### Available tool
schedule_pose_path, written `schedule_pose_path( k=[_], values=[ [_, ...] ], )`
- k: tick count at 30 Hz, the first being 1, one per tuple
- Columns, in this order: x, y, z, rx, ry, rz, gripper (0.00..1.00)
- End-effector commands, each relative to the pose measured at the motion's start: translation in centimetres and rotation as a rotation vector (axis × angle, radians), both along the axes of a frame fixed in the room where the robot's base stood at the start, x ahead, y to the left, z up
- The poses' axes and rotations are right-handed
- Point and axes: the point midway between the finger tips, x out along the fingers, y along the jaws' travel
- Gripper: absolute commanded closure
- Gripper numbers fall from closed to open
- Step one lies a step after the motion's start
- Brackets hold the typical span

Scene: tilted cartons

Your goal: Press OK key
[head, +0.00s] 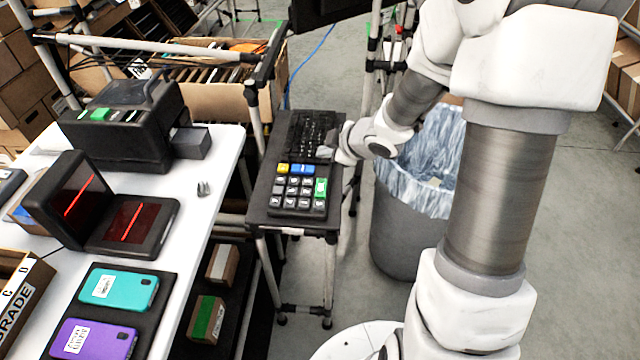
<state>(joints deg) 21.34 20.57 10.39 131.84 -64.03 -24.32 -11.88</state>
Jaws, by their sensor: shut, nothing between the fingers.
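A dark keypad (284,212) lies on a narrow black stand, with grey number keys, a yellow key (283,168) and a blue key (302,169) along its top. A taller green key (321,187) is at its right side; its label is too small to read, but it may be the OK key. My gripper (326,152) is shut and empty. It is just beyond the keypad's upper right corner, near the black keyboard, above and apart from the green key in the picture. Whether it touches anything is unclear.
A black keyboard (305,130) lies behind the keypad. A grey bin (400,225) with a plastic liner stands to the right. A white table (215,165) at left holds a scanner (128,225), a printer (125,125) and teal (135,290) and purple (115,343) phones.

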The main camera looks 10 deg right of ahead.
Motion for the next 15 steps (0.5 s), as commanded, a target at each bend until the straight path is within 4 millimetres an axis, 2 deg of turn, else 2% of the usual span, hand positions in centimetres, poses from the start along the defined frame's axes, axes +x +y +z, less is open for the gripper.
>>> schedule_pose_path(
  k=[8,15],
  values=[
    [0.0,0.0,-0.4,0.000,0.001,-0.001,1.00],
    [0.0,0.0,-2.3,-0.001,0.000,-0.002,1.00]
  ],
)
